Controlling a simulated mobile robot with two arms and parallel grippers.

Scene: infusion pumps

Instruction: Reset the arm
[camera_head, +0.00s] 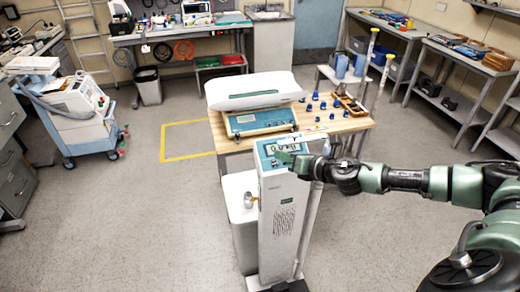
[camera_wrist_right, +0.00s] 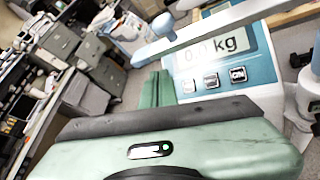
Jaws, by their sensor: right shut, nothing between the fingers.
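My right arm reaches in from the right in the head view. My right gripper (camera_head: 284,157) is shut and empty, in front of the blue-and-white display panel (camera_head: 267,163) on top of a white column scale (camera_head: 284,215). In the right wrist view, its green fingers (camera_wrist_right: 156,88) lie together just left of the panel's buttons (camera_wrist_right: 212,80). The display (camera_wrist_right: 215,49) reads 0.0 kg. I cannot tell whether the fingertips touch the panel. My left gripper is not in view.
Behind the column stands a wooden table (camera_head: 330,125) with a white-topped bench scale (camera_head: 255,92), several small blue weights (camera_head: 315,106) and a wooden tray (camera_head: 350,103). A wheeled cart (camera_head: 88,130) stands at left. The floor (camera_head: 140,215) at front left is clear.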

